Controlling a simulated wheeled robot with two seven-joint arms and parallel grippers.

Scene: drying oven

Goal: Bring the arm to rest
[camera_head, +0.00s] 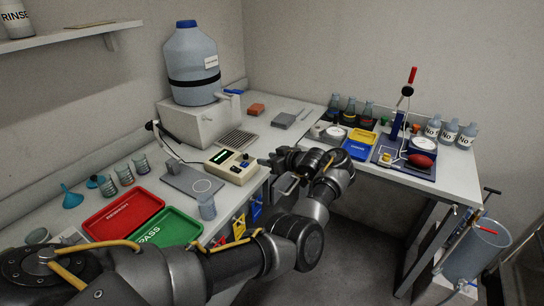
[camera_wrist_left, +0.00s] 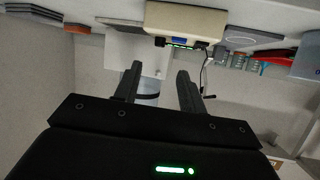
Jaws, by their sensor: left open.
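My left arm comes in from the lower left in the head view and bends at its elbow near the middle. My left gripper (camera_head: 286,184) is just off the front edge of the bench, right of the beige instrument (camera_head: 232,165). In the left wrist view the two fingers of my left gripper (camera_wrist_left: 158,82) stand apart with nothing held between them. The beige instrument also shows beyond the fingertips in the left wrist view (camera_wrist_left: 184,20), apart from them. My right gripper is not in either view.
The left bench holds a red tray (camera_head: 122,213), a green tray (camera_head: 170,229), a beaker (camera_head: 207,208) and a large blue bottle (camera_head: 192,65). The right bench carries flasks, a yellow tray (camera_head: 362,136) and a blue stand (camera_head: 397,125). A bucket (camera_head: 476,250) stands at right. Floor between benches looks clear.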

